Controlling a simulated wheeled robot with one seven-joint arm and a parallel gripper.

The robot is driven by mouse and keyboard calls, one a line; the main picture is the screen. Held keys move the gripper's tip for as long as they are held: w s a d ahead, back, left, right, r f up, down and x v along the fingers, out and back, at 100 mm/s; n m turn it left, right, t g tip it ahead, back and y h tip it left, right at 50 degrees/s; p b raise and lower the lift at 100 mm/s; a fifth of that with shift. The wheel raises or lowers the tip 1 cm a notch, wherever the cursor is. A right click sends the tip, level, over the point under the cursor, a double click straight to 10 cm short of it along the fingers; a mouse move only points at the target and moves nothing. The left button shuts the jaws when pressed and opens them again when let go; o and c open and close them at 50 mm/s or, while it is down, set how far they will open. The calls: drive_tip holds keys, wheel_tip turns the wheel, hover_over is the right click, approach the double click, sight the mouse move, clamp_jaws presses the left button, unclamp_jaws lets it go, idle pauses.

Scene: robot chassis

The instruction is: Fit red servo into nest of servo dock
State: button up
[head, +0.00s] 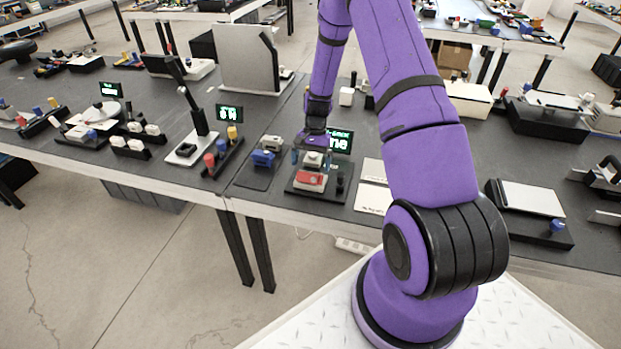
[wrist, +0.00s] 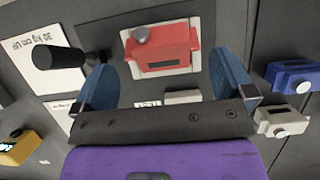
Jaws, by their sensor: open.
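The red servo (head: 311,181) (wrist: 160,57) has a grey round knob and a dark window. It lies in the white nest of the servo dock (wrist: 195,36), roughly square with it, with white edges showing around it. I cannot tell whether it is fully down. The dock's dark base (head: 325,197) is on the table. My gripper (head: 312,157) (wrist: 163,72) is open and empty, pointing down over the dock. In the wrist view its blue fingers appear on either side of the servo, apart from it. The gripper's height above the servo is hard to judge.
A blue servo (head: 262,158) (wrist: 294,76) and a white servo (head: 271,143) (wrist: 284,120) lie on a dark mat left of the dock. A black post (head: 339,186) (wrist: 70,54) stands beside the nest. A lit screen (head: 339,141) stands behind; white cards (head: 373,186) lie to the right.

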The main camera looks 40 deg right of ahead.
sight(309, 174)
drive_tip(key=x, duration=0.4)
drive_tip(key=shift+s+a, duration=0.15)
drive_tip(key=shift+a, duration=0.15)
drive_tip(key=c, duration=0.8)
